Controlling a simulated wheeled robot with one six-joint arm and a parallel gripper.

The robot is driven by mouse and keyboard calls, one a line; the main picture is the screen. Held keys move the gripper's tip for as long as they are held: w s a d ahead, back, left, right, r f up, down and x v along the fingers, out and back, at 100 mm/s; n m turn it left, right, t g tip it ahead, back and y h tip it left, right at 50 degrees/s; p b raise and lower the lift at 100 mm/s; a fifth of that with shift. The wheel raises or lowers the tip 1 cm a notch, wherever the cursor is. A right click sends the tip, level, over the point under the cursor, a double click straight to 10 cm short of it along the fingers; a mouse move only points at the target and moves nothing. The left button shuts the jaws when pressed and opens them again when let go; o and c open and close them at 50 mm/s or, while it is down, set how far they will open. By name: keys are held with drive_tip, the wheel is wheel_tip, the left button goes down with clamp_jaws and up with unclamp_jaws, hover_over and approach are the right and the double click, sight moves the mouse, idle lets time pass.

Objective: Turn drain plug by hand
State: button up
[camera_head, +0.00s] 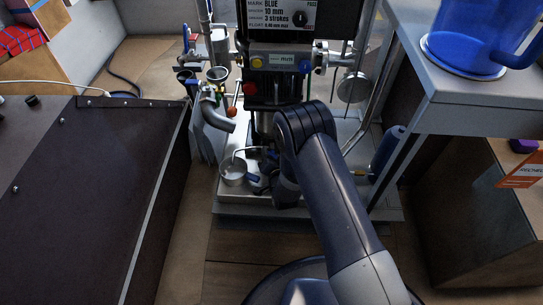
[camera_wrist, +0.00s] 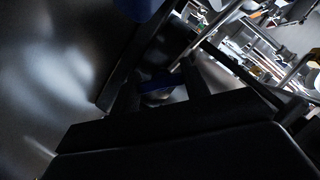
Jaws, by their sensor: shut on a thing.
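My gripper (camera_wrist: 160,80) is low at the machine's base, its two dark fingers showing in the wrist view. It is shut on a small part with a blue band and a metallic lower edge, which I take for the drain plug (camera_wrist: 157,92). The fingers stand on either side of it. In the head view my arm reaches down to the front of the machine (camera_head: 280,60), and my wrist hides most of the grip and the plug. A small metal cup (camera_head: 233,171) stands just left of my gripper.
A dark bench (camera_head: 85,190) is at the left. A grey table (camera_head: 465,105) with a blue container (camera_head: 465,45) is at the right. A curved grey pipe (camera_head: 217,117) and a blue cylinder (camera_head: 386,150) flank the work area. The wrist view is dark.

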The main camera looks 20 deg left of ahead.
drive_tip(key=shift+n, duration=0.3)
drive_tip(key=n+h, duration=0.2)
drive_tip(key=n, duration=0.1)
drive_tip(key=n+h, duration=0.2)
drive_tip(key=n, duration=0.1)
drive_tip(key=shift+t+h, duration=0.3)
drive_tip(key=shift+n+p, duration=0.3)
drive_tip(key=shift+n, duration=0.1)
idle(0.4)
drive_tip(key=o, duration=1)
drive_tip(key=shift+s, duration=0.1)
drive_tip(key=shift+p+v, duration=2.05)
drive_tip(key=shift+v, duration=3.3)
